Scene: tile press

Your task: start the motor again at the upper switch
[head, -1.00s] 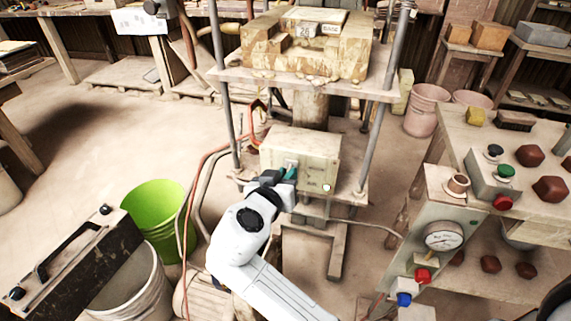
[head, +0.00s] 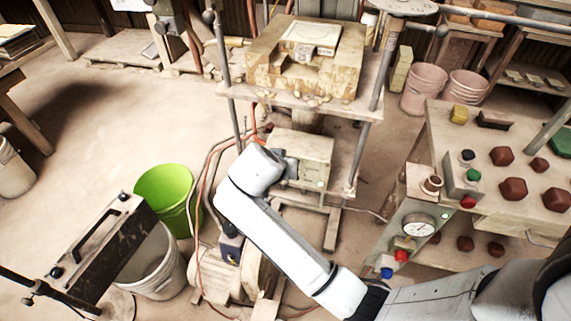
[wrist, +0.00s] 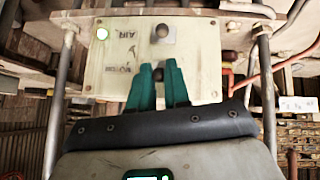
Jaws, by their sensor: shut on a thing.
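The pale switch box (head: 312,146) stands under the press table in the head view, its front partly hidden by my arm. In the wrist view its face (wrist: 195,60) appears upside down, with the words AIR and MOTOR. My gripper (wrist: 159,68) has its two green fingers close together at the switch beside the MOTOR label, at the lower part of that inverted face. The fingers cover most of that switch; its dark middle shows between them. The other switch (wrist: 162,31), beside AIR, is clear of the fingers. A pale green lamp (wrist: 101,33) glows near the corner.
The press table (head: 290,98) and its steel posts rise around the box. Cables run down its left side. A green bucket (head: 165,190) and a white bucket (head: 160,270) stand left. A console with a gauge (head: 418,224) and buttons is on the right.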

